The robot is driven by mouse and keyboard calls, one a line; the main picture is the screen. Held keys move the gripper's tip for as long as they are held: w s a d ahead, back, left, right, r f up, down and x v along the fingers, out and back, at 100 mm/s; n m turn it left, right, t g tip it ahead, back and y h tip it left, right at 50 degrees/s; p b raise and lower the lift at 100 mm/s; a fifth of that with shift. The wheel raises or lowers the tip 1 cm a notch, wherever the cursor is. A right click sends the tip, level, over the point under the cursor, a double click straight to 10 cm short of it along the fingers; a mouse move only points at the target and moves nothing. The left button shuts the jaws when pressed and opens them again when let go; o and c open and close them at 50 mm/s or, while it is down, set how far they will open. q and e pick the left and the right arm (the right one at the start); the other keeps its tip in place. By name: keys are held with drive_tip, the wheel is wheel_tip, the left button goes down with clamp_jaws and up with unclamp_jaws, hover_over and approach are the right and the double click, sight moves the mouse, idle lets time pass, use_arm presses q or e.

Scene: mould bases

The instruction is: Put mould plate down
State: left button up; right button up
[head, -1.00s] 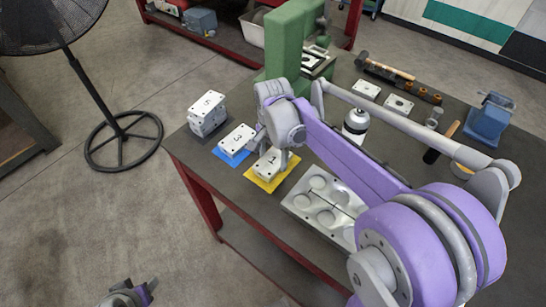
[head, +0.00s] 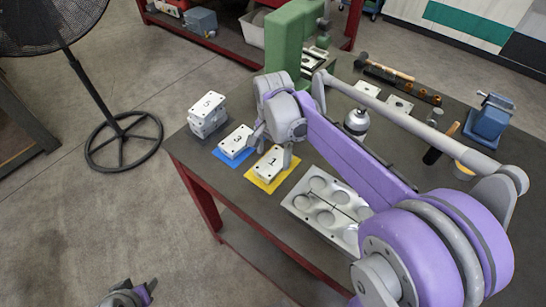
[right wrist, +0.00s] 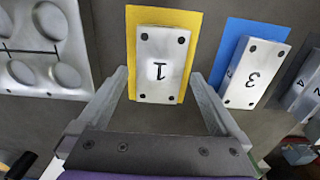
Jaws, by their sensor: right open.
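A pale grey mould plate marked 1 (head: 269,164) lies flat on a yellow mat (head: 262,186). It also shows in the right wrist view (right wrist: 162,66), with yellow on both sides of it. My right gripper (head: 272,146) is open and empty just above this plate. In the right wrist view, its fingers (right wrist: 160,84) are spread wide on either side, with gaps to the plate. A plate marked 3 (head: 236,141) lies on a blue mat (head: 221,157), left of plate 1. My left gripper (head: 130,295) is low at the bottom left, away from the table; its jaws are unclear.
A stack topped by a block marked 5 (head: 207,107) stands at the table's left corner. A metal plate with round recesses (head: 312,204) lies right of the yellow mat. A green press (head: 286,45), a silver canister (head: 356,122) and a blue vise (head: 489,120) stand further back.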

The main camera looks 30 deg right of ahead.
sight(273, 162)
wheel_tip(273, 162, up, 10)
drive_tip(key=shift+p, duration=0.35)
drive_tip(key=shift+s+f, duration=0.1)
idle(0.3)
